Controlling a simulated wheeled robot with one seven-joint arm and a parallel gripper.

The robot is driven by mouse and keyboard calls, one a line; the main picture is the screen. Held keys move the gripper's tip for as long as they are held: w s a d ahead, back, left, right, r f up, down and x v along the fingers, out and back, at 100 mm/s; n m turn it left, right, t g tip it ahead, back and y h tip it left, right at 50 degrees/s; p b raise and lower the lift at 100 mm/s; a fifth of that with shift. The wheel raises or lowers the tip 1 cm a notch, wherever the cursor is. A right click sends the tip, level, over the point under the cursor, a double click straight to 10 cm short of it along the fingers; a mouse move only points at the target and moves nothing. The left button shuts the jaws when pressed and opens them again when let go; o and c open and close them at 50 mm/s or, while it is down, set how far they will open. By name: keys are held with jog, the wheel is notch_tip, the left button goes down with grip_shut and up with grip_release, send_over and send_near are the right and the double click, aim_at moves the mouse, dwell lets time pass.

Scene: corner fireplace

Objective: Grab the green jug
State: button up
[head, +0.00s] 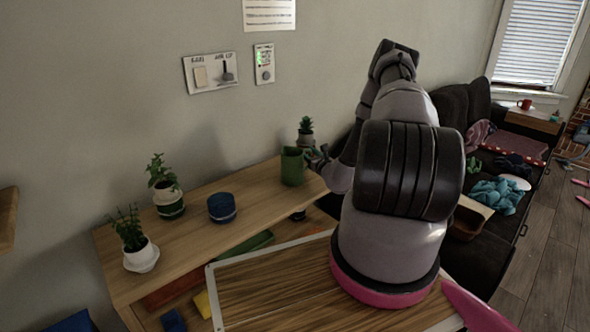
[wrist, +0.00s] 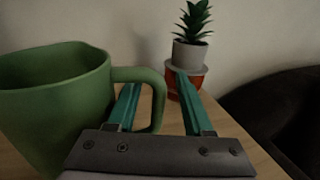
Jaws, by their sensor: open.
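The green jug (head: 291,168) stands upright near the right end of the wooden shelf top (head: 245,187) in the head view. In the wrist view the jug (wrist: 50,105) fills the left side, its handle (wrist: 158,95) pointing right. My gripper (wrist: 156,80) is open, with one teal finger showing within the handle's loop and the other to the right of the handle. The handle's outer bar appears between the fingers; I cannot tell whether they touch it. In the head view my gripper (head: 318,156) is small and partly hidden beside the jug.
A potted succulent (wrist: 190,50) stands just beyond the fingers; it also shows behind the jug in the head view (head: 306,133). A blue pot (head: 222,208) and two potted plants (head: 168,198) (head: 140,254) stand further left. The wall (head: 130,100) rises behind. A dark sofa (head: 455,108) is at right.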

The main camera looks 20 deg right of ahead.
jog(key=shift+w, duration=0.5)
grip_shut()
dwell(1.1)
